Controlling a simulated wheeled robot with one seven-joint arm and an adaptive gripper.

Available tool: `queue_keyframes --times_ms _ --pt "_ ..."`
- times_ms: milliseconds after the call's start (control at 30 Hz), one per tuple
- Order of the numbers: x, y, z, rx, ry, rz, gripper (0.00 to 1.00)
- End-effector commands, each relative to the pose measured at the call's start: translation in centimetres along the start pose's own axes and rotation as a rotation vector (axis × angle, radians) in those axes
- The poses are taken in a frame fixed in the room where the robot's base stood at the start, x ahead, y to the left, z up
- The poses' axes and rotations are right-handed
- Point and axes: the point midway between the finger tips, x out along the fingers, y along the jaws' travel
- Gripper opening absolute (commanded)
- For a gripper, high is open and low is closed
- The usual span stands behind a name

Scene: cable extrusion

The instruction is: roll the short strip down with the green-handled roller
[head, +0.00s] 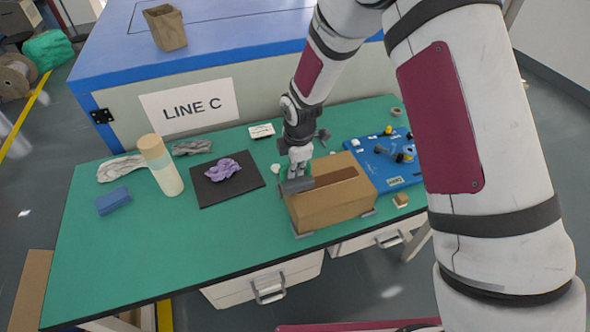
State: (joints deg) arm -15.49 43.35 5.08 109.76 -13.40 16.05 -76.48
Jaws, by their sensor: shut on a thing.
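A cardboard box (335,207) stands near the front edge of the green bench. A darker brown strip (337,177) lies along its top. My gripper (298,172) is above the left end of the box, pointing down, shut on the roller. The roller's grey cylinder (296,186) is at the box's upper left edge, by the left end of the strip. Its green handle is mostly hidden by my gripper. I cannot tell whether the cylinder touches the box.
The green bench top (225,245) is clear at front left. A blue board (392,160) with small parts lies right of the box.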

Motion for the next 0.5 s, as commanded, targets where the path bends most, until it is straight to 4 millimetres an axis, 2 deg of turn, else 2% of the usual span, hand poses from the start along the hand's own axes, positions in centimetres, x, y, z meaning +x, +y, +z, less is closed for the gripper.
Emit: queue_keyframes --times_ms 500 --pt "-5.7 1.2 0.0 0.0 0.0 0.005 0.0"
